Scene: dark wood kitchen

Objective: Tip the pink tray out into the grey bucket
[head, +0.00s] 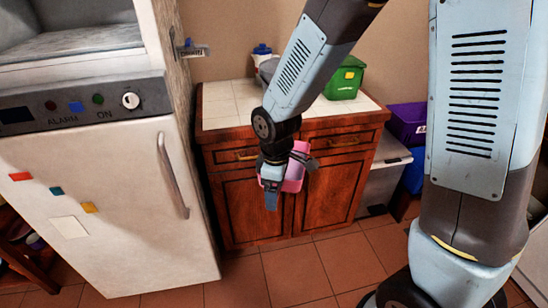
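The pink tray (296,174) is in the air in front of the wooden cabinet's doors, tilted, with part of it hidden behind my gripper. My gripper (286,182) points downward at the tray, with a blue-tipped finger in front of it and a dark finger at its upper right. It seems shut on the tray, since nothing else supports it. The tray's contents cannot be made out. A grey object (266,70), perhaps the grey bucket, stands on the tiled counter, mostly hidden behind my arm.
The counter (226,104) has pale tiles and a wooden edge. A green container (345,80) stands at its back right, and a blue-and-white bottle (261,51) at the back. A white fridge (95,190) stands left. Purple (408,122) and grey (378,178) boxes are right.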

